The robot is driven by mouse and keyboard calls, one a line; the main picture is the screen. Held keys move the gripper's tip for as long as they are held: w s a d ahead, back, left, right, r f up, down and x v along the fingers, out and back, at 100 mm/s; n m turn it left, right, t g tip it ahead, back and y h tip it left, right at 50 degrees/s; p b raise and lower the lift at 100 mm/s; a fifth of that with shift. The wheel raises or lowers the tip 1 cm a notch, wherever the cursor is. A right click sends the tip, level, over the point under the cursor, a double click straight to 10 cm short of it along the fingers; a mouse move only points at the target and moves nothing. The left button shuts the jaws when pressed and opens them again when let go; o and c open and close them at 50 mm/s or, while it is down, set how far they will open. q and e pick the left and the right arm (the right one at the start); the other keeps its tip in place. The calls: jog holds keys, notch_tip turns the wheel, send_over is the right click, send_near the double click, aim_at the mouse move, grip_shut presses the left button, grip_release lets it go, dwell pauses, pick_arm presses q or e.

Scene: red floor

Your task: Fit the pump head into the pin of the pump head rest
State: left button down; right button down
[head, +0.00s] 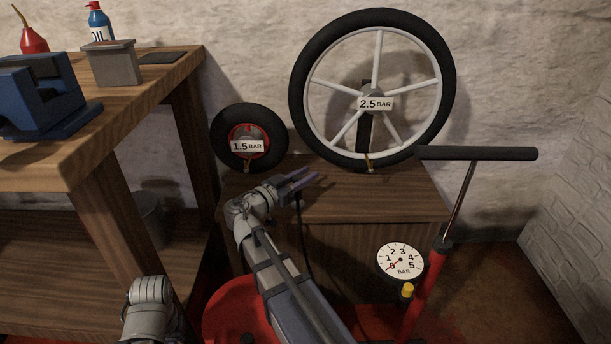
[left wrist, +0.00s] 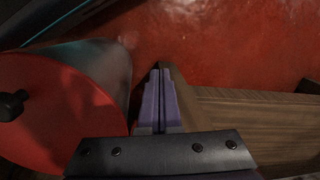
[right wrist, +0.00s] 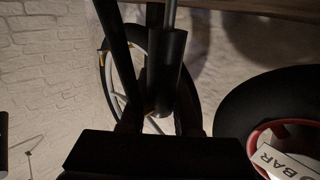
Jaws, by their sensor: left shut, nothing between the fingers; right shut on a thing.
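My right gripper (head: 297,181) has purple fingers and is just above the low wooden box, in front of the wheels. It is shut on the dark pump head, which shows as a dark cylinder (right wrist: 166,75) in the right wrist view. A black hose (head: 302,225) hangs below the gripper. The red pump (head: 425,280) stands at the right with a black T-handle and a round gauge (head: 400,262). A yellow peg-like piece (head: 407,291) sits below the gauge; I cannot tell if it is the rest's pin. My left gripper (left wrist: 158,98) is shut and empty, above the floor.
The low wooden box (head: 400,195) bears a large spoked wheel (head: 447,75) and a small wheel (head: 222,130). A workbench (head: 150,85) with a blue vise (head: 45,95) stands at the left. Open red floor shows in the left wrist view (left wrist: 230,45).

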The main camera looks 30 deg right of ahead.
jog(key=shift+f+b, duration=0.8)
jog(key=shift+f, duration=0.1)
jog(key=c, duration=0.5)
grip_release()
jog(key=shift+c, duration=0.2)
jog(key=shift+a, duration=0.1)
jog(key=v, duration=0.7)
jog(key=shift+s+a, duration=0.1)
jog(key=shift+a, duration=0.25)
